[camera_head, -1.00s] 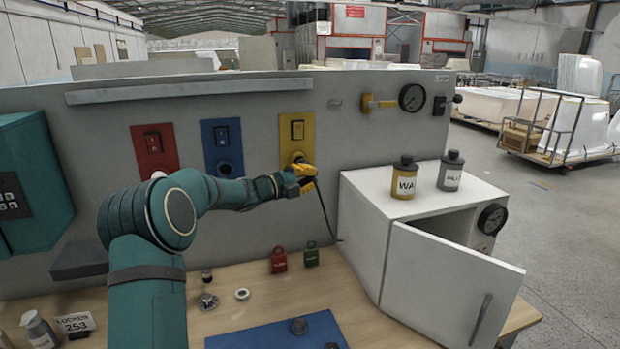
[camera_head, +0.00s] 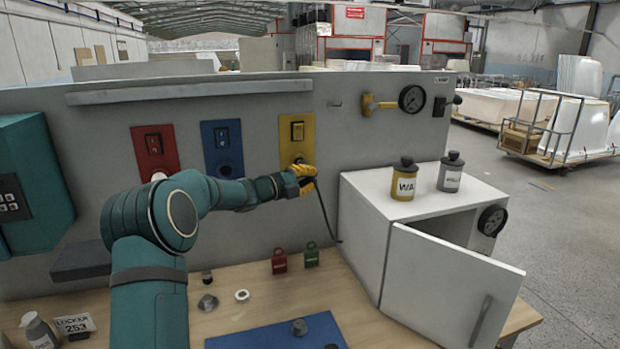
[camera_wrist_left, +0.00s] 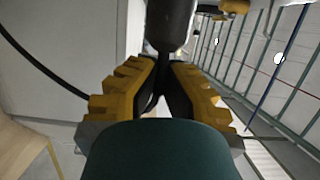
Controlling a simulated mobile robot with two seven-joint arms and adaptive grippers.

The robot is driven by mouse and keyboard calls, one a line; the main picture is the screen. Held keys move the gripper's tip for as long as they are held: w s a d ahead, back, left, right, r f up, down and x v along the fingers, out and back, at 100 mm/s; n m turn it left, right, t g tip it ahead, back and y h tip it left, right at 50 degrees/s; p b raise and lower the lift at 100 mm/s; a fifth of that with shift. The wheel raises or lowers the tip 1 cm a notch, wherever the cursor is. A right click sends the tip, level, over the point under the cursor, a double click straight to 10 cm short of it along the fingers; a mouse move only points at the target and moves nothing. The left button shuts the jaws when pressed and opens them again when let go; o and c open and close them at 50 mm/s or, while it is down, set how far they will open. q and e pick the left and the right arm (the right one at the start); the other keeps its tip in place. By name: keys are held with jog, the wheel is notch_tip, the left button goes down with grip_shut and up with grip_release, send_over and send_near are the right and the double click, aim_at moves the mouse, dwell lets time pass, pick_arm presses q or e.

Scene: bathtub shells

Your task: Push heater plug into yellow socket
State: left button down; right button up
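The yellow socket panel (camera_head: 297,133) is on the grey wall board, with a switch above and its socket at the lower part. My left gripper (camera_head: 303,172) is right at that socket and partly covers it. In the left wrist view its yellow ridged fingers (camera_wrist_left: 160,82) close in on the dark round body of the heater plug (camera_wrist_left: 172,22). The black cable (camera_head: 323,208) hangs from the gripper toward the white cabinet. The contact between plug and socket is hidden, so I cannot tell how deep the plug sits. My right gripper is out of view.
A red panel (camera_head: 155,140) and a blue panel (camera_head: 222,135) are left of the yellow one. A white cabinet (camera_head: 365,235) with an open door (camera_head: 450,285) stands at right, with two canisters on top.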

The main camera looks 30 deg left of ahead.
pick_arm(q)
jog(key=shift+w+a+r+p, duration=0.1)
jog(key=shift+w+a+p, duration=0.55)
jog(key=shift+a+p, duration=0.2)
jog(key=shift+w+a, duration=0.15)
jog(key=c, duration=1.1)
grip_release()
jog(key=shift+o, duration=0.2)
jog(key=v, duration=1.2)
jog(key=shift+w, duration=0.1)
